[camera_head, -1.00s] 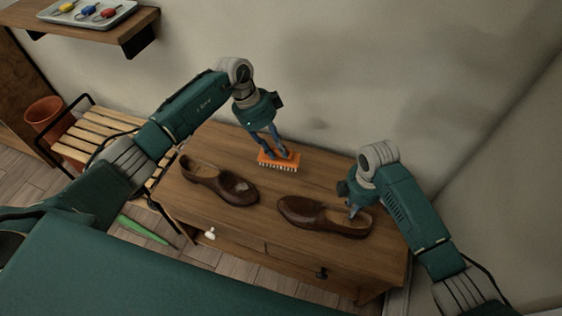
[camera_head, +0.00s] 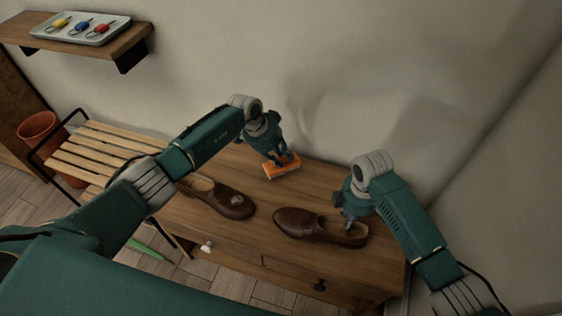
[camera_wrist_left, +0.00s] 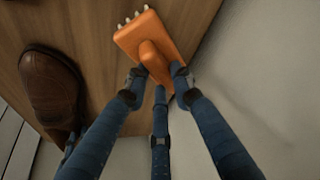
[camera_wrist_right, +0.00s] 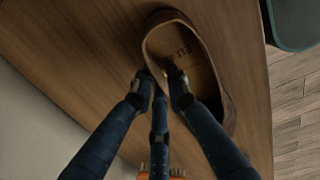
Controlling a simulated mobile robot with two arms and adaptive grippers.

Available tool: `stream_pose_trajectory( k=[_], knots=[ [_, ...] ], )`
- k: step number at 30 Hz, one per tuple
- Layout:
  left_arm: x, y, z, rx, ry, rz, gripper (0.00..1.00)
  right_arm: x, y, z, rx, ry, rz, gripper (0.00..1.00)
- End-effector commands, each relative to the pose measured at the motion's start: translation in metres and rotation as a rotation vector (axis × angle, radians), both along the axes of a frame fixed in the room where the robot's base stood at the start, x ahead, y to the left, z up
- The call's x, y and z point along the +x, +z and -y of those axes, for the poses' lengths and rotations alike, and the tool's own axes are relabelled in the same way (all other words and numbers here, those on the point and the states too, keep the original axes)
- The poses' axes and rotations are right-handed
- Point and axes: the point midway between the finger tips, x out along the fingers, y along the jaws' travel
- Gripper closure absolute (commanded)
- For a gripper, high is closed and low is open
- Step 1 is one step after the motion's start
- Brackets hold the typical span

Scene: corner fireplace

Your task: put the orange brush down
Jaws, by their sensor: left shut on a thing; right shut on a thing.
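The orange brush (camera_head: 282,170) is at the back of the wooden cabinet top (camera_head: 330,188), behind the two brown shoes. My left gripper (camera_head: 281,158) is shut on its raised handle; the brush also fills the top of the left wrist view (camera_wrist_left: 128,40). Its bristles face the cabinet top; I cannot tell whether they touch it. My right gripper (camera_head: 348,224) is shut on the rim of the right brown shoe (camera_head: 300,225), which shows in the right wrist view (camera_wrist_right: 218,75). The left brown shoe (camera_head: 232,205) has a pale patch on its toe and is partly hidden by my left arm.
The wall (camera_head: 400,80) is close behind the cabinet. A slatted bench (camera_head: 100,150) and a terracotta pot (camera_head: 38,128) are at the left. A wall shelf (camera_head: 90,42) bears a tray (camera_head: 95,38) with keys. Some cabinet top between shoes and brush is bare.

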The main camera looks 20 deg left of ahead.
Motion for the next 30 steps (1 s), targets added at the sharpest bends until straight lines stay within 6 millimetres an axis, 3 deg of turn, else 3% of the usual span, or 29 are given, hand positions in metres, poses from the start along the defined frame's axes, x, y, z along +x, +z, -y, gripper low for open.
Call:
stream_pose_trajectory(
  k=[5, 16, 17, 20, 30],
  knots=[
    [0.000, -0.022, 0.000, -0.001, 0.001, -0.003, 1.00, 0.000, 0.001, 0.000, 0.000, 0.000, 0.001, 1.00],
    [0.000, -0.026, 0.000, -0.001, 0.000, -0.001, 1.00, 0.000, 0.000, 0.000, 0.000, 0.000, 0.001, 1.00],
    [0.000, -0.027, 0.000, -0.001, 0.000, -0.001, 0.75, 0.000, 0.000, 0.000, 0.000, 0.000, 0.001, 1.00],
    [0.000, -0.027, 0.000, 0.000, -0.001, 0.000, 0.58, 0.000, 0.000, 0.000, 0.000, 0.000, 0.001, 1.00],
    [0.000, -0.023, 0.000, 0.000, -0.001, 0.000, 0.58, 0.000, 0.000, 0.000, 0.000, 0.000, 0.001, 1.00]
  ],
)
